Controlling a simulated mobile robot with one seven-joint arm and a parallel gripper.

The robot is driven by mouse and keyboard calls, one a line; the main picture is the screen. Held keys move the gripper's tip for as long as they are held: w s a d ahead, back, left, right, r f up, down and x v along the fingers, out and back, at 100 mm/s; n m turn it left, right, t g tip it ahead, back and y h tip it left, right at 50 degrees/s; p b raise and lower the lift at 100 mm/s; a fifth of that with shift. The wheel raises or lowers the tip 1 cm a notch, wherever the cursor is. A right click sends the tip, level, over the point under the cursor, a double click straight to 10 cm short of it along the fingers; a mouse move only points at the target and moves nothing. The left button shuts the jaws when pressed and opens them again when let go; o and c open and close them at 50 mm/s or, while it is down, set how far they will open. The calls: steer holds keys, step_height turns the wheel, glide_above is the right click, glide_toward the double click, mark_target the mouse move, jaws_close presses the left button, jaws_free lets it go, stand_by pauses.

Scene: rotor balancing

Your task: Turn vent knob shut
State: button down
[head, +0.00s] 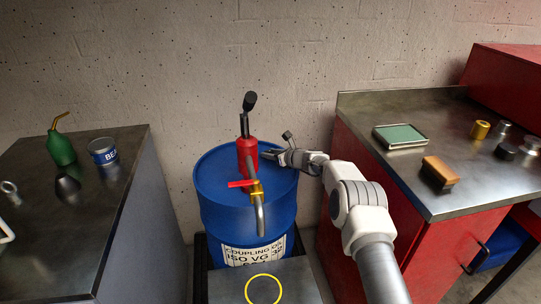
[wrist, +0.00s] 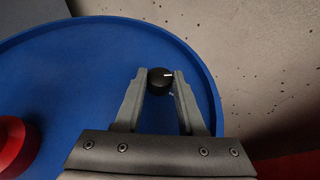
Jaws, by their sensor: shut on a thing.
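The vent knob (wrist: 160,81) is a small round black knob with a white mark on its top, near the rim of the blue drum. The mark points to the right in the wrist view. My gripper (wrist: 160,83) is shut on the knob, one finger on each side. In the head view my gripper (head: 272,154) reaches over the back right of the drum top, and the knob cannot be made out there. The blue drum (head: 213,190) stands upright with a white label on its front.
A red hand pump (head: 247,155) with a black handle and a brass tap (head: 256,190) stands on the drum beside my gripper. A yellow ring (head: 263,289) is on the surface in front. Benches flank the drum; a wall is close behind.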

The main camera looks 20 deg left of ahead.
steer(key=shift+w+a+n+g+y+b, duration=0.1)
steer(key=shift+a+n+g+y+b, duration=0.25)
steer(key=shift+b, duration=0.7)
steer(key=shift+d+r+n+g+b, duration=0.1)
steer(key=shift+d+n+g+b, duration=0.15)
steer(key=shift+b, duration=0.1)
steer(key=shift+r, duration=0.1)
steer(key=c, duration=0.7)
jaws_free()
steer(key=shift+o, duration=1)
steer(key=shift+d, duration=0.1)
steer(key=shift+d, duration=0.1)
